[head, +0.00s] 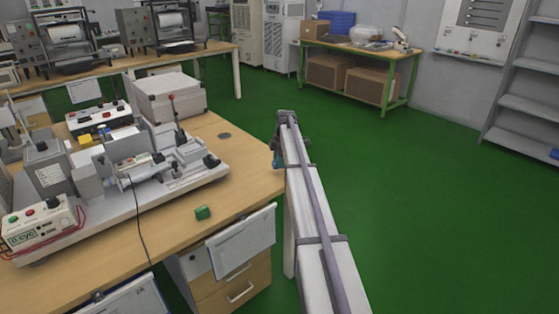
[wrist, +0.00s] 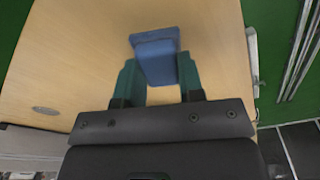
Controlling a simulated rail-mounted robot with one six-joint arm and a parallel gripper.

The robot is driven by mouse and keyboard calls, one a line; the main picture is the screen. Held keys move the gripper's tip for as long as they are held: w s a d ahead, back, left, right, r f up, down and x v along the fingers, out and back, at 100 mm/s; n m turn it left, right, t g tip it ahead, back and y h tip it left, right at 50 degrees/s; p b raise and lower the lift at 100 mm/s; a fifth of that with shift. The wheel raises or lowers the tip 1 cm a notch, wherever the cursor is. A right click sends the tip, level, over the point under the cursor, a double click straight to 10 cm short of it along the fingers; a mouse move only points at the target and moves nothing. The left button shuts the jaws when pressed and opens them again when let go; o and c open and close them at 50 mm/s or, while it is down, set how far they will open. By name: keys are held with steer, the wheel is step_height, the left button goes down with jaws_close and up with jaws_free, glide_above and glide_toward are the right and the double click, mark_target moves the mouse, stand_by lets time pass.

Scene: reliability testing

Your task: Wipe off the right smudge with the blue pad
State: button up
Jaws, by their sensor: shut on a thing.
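My gripper (wrist: 157,72) is shut on the blue pad (wrist: 155,48), which sits between its two green fingers in the wrist view and sticks out past their tips. Beyond the pad is the bare wooden table top (wrist: 85,55); I cannot tell whether the pad touches it. In the head view my gripper (head: 277,153) is small and partly hidden by my arm, beside the table's right edge. I cannot make out any smudge on the table in either view.
A dark oval disc (head: 224,136) lies in the table top. A test rig (head: 165,165) and a grey box (head: 170,97) stand to its left. A green block (head: 203,212) lies near the front edge. Open green floor (head: 430,200) is on the right.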

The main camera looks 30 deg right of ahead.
steer(key=shift+r+p, duration=0.85)
steer(key=shift+r, duration=0.5)
step_height(320, 180, up, 3)
steer(key=p, duration=0.3)
steer(key=shift+r, duration=0.15)
steer(key=shift+f, duration=0.2)
steer(key=shift+a, duration=0.15)
